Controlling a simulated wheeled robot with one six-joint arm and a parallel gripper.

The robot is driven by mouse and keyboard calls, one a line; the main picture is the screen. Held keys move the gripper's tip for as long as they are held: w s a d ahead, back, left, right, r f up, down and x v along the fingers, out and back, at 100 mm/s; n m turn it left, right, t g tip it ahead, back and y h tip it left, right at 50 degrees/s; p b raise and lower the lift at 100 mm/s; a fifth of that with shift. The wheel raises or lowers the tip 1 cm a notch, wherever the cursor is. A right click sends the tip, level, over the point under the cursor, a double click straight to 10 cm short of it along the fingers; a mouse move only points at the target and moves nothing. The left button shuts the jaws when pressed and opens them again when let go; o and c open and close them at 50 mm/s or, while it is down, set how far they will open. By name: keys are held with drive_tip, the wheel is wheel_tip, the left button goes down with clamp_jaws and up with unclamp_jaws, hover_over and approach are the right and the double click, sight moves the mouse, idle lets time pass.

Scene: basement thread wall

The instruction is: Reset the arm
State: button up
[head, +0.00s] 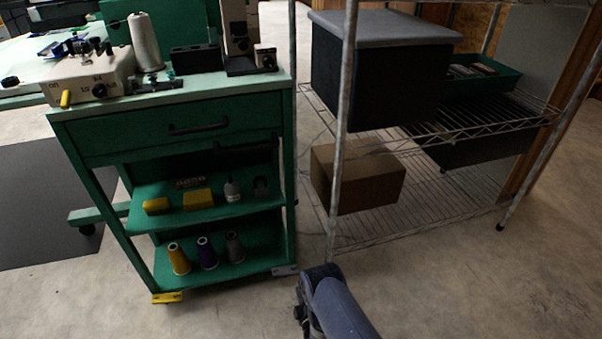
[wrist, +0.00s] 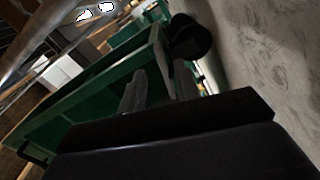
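My gripper (wrist: 152,82) shows in the wrist view as two grey fingers rising beyond the black wrist body, with a gap between them. It looks open, and I see nothing held between the fingers. Green cart-like furniture (wrist: 90,100) lies behind the fingers in the wrist view; how far off it is I cannot tell. In the head view, my blue-grey arm (head: 340,305) shows at the bottom edge, low over the floor in front of the gap between the cart and the rack. The gripper's fingers cannot be made out there.
The green cart (head: 190,157) stands at left with a sewing device (head: 90,80), a white thread cone (head: 145,42) and, lower, several spools. A wire rack (head: 400,225) at right holds a dark bin (head: 375,80) and a brown box (head: 358,178). The front right floor (head: 480,290) is clear.

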sight(296, 273)
drive_tip(key=b+x, duration=0.1)
drive_tip(key=x, duration=0.6)
drive_tip(key=shift+w+f, duration=0.1)
drive_tip(key=shift+w, duration=0.2)
drive_tip(key=shift+s+r+n, duration=0.1)
drive_tip(key=shift+r+n, duration=0.15)
drive_tip(key=shift+n, duration=0.25)
drive_tip(key=shift+s+f+m, duration=0.15)
drive_tip(key=shift+m, duration=0.25)
drive_tip(key=v, duration=1.1)
drive_tip(key=shift+f, duration=0.1)
drive_tip(key=x, duration=1.1)
drive_tip(key=shift+w+a, duration=0.1)
drive_tip(key=shift+w, duration=0.25)
drive_tip(key=shift+s+r+n, duration=0.2)
drive_tip(key=shift+r+n, duration=0.05)
drive_tip(key=shift+n, duration=0.15)
drive_tip(key=shift+r+n, duration=0.35)
drive_tip(key=shift+n, duration=0.65)
